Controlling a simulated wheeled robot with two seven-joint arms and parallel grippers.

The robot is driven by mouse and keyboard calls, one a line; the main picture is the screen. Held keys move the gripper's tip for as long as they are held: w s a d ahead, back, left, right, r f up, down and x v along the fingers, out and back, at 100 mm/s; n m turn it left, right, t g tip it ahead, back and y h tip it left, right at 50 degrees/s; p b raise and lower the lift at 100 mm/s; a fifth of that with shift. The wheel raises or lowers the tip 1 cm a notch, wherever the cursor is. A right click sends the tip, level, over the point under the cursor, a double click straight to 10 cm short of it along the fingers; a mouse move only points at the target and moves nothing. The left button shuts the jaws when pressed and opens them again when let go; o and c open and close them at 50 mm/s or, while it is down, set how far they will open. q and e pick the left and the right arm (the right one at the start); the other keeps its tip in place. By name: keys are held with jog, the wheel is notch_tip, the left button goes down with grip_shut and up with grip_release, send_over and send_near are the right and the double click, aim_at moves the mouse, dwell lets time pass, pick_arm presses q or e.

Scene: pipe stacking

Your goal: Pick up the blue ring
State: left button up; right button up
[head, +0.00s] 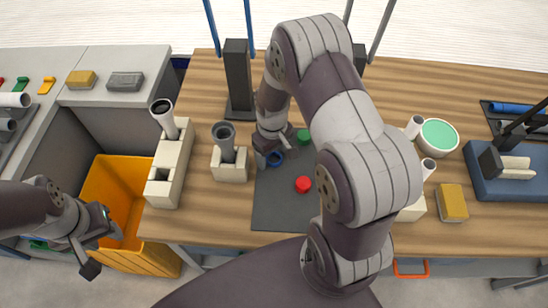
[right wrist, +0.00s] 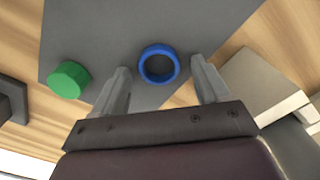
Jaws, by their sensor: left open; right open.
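The blue ring (right wrist: 145,68) lies on the grey mat (right wrist: 100,30), between the two open fingers of my right gripper (right wrist: 160,80) as seen in the right wrist view. I cannot tell how far above the mat the fingertips are. In the head view the ring (head: 275,160) shows just below my right gripper (head: 268,150), partly covered by it. My left gripper (head: 98,245) is open and empty at the lower left, in front of the orange bin.
A green piece (right wrist: 68,80) and a red piece (head: 303,184) stand on the mat near the ring. Beige pipe holders (head: 170,170) are left of the mat. An orange bin (head: 150,258) is at the table's left. A yellow block (head: 452,203) lies at right.

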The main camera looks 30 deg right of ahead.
jog(key=c, duration=1.1)
